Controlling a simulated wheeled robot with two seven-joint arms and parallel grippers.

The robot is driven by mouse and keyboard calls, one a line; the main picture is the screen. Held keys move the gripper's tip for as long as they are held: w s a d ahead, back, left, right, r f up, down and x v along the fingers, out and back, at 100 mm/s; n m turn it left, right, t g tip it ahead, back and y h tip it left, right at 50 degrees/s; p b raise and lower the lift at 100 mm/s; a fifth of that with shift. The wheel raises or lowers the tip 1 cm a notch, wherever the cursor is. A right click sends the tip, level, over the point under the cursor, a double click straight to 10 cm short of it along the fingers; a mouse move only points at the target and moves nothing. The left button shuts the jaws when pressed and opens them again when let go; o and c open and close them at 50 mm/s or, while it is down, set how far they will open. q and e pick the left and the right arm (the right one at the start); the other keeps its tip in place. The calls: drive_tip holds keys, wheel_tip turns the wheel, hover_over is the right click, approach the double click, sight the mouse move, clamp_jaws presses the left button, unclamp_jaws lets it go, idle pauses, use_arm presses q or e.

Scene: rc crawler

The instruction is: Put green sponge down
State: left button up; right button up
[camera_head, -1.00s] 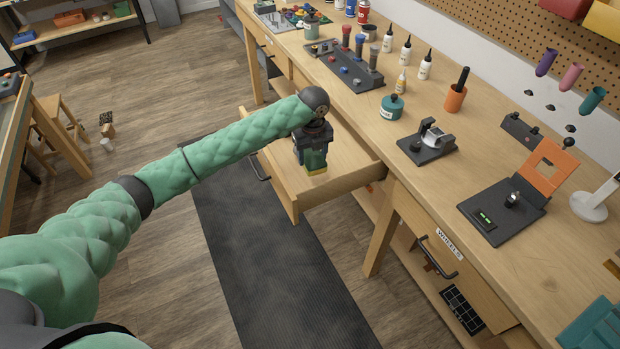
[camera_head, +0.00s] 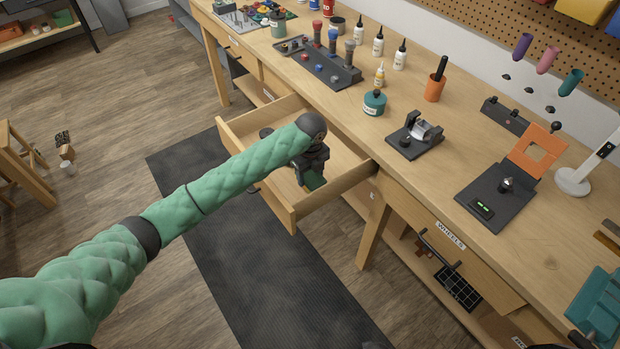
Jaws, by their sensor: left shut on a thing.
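My left gripper (camera_head: 312,174) points down inside the open drawer (camera_head: 345,184) of the workbench. It is shut on the green sponge (camera_head: 315,181), of which only a small green part shows below the gripper. The rest of the sponge is hidden by the gripper and wrist. I cannot tell whether the sponge touches the drawer floor. My right gripper is not in view.
The workbench top (camera_head: 440,190) holds a teal jar (camera_head: 374,103), an orange cup (camera_head: 434,88), several white bottles and a black device with an orange plate (camera_head: 535,150). A drawer labelled wheels (camera_head: 460,255) is below. A dark mat (camera_head: 250,260) lies on the floor.

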sight(310, 176)
use_arm(q)
drive_tip(key=shift+f+p, duration=0.4)
drive_tip(key=shift+f, duration=1.15)
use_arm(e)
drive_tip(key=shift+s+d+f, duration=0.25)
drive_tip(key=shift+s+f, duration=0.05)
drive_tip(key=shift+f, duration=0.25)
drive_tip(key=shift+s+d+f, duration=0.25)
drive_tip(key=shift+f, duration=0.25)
use_arm(q)
drive_tip(key=shift+f, duration=0.15)
drive_tip(key=o, duration=0.8)
drive_tip(key=shift+o, duration=0.7)
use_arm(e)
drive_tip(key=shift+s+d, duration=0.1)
use_arm(q)
drive_tip(key=shift+r+b, duration=0.3)
drive_tip(key=shift+r, duration=0.7)
wheel_tip(310, 176, up, 9)
drive_tip(key=b, duration=0.3)
drive_tip(key=shift+b, duration=0.3)
drive_tip(key=shift+r, duration=0.7)
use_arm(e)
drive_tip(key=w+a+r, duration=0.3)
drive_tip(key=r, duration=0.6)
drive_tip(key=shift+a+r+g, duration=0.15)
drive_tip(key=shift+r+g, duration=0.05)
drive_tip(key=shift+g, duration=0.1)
